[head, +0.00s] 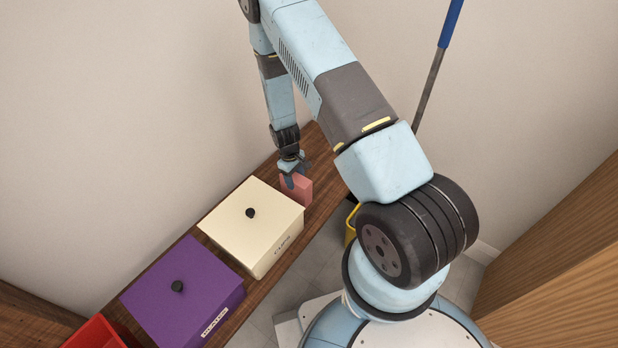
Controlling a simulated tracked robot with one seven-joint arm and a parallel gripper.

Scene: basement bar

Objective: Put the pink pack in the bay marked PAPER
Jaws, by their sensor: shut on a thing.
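The pink pack (302,191) is at the right end of the wooden shelf, just beyond the cream box. My gripper (292,182) points down and is shut on the pack from above; its fingers cover part of the pack. I cannot tell whether the pack rests on the shelf or is a little above it. No PAPER label can be read. The cream box (240,220) has a lid with a black knob and a front label that seems to read CUPS. The purple box (170,285) also has a knobbed lid; its label is too small to read surely.
A red open bin (97,333) is cut off at the lower left; its inside is mostly out of view. The wooden shelf (283,262) runs along the wall. A yellow object (350,224) and a blue-handled pole (450,25) stand to the right, partly behind my arm.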

